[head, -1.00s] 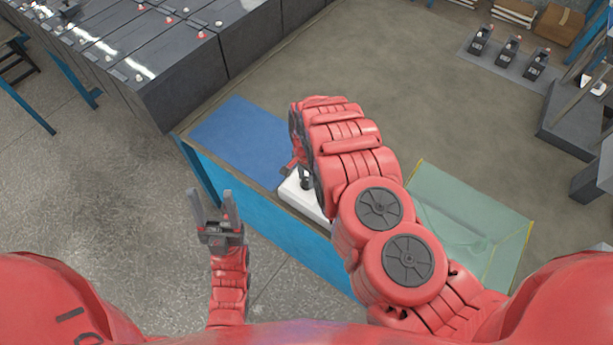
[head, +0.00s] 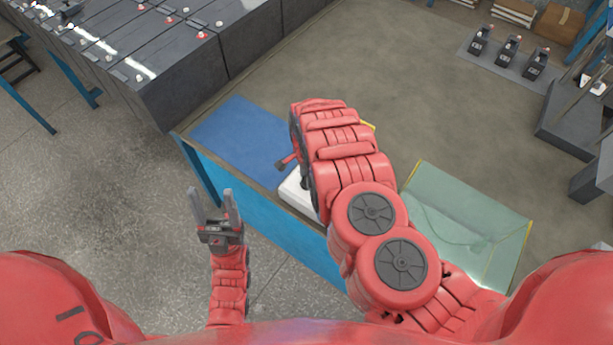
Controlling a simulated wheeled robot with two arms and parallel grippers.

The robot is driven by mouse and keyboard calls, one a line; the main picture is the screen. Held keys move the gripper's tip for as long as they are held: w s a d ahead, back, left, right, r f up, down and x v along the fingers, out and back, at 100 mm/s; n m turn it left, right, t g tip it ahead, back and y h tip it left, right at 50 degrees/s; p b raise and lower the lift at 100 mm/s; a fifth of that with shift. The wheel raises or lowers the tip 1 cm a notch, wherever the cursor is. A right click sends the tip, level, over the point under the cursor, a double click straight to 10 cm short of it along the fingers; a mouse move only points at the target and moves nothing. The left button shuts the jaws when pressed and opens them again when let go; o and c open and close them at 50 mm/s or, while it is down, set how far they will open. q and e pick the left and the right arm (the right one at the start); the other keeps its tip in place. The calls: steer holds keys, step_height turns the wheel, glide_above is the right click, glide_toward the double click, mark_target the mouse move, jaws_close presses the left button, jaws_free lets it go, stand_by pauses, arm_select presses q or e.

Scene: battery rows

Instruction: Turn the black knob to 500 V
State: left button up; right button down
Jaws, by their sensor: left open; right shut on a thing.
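The white device (head: 297,196) lies on the table's front edge, mostly hidden under my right arm. The black knob itself cannot be made out, and neither can its scale or the 500 V mark. My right gripper (head: 304,183) points down at the device, with only a small dark part showing beneath the red wrist. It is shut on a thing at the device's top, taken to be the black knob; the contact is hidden. My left gripper (head: 216,198) is open and empty, in front of the table and left of the device.
A blue mat (head: 236,138) covers the table's left part. A clear greenish box (head: 470,225) with yellow edges is at right. Large grey battery blocks (head: 180,70) stand at upper left. Several small black devices (head: 508,50) stand at upper right.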

steer(key=shift+c, duration=2.2)
jaws_free()
steer(key=shift+r, duration=0.1)
step_height(320, 180, up, 17)
steer(key=p, duration=0.7)
steer(key=shift+r, duration=0.1)
